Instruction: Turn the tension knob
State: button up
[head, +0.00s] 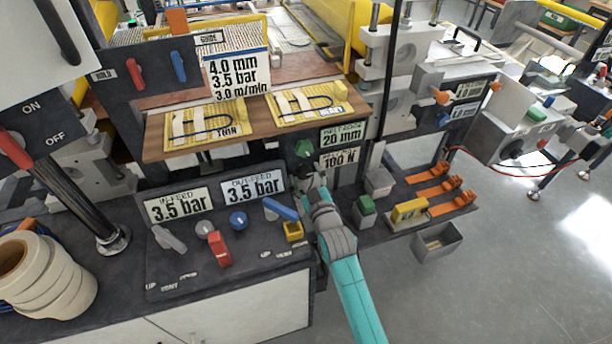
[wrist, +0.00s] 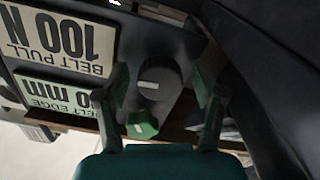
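A dark round knob (wrist: 152,82) with a pale pointer mark sits beside the "BELT PULL 100 N" sign (wrist: 62,38) in the wrist view. No sign in view says "tension". My gripper (wrist: 163,88) is open, with one finger on each side of this knob in the picture; I cannot tell whether they touch it. In the head view my gripper (head: 312,182) is below a green knob (head: 304,148) and largely hides the dark knob. The green knob also shows in the wrist view (wrist: 141,126), near the "BELT EDGE" sign (wrist: 58,98).
To the left is a control panel with a red lever (head: 219,249), a blue knob (head: 238,221) and a blue lever (head: 280,209). A wooden shelf (head: 160,153) with yellow boards overhangs above. Orange clamps (head: 440,187) and a grey bin (head: 438,243) are at right.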

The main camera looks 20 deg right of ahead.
jog(key=c, duration=0.9)
jog(key=shift+m, duration=0.3)
jog(key=shift+a+m, duration=0.1)
jog(key=shift+m, duration=2.5)
jog(key=o, duration=1.1)
jog(key=shift+o, duration=0.2)
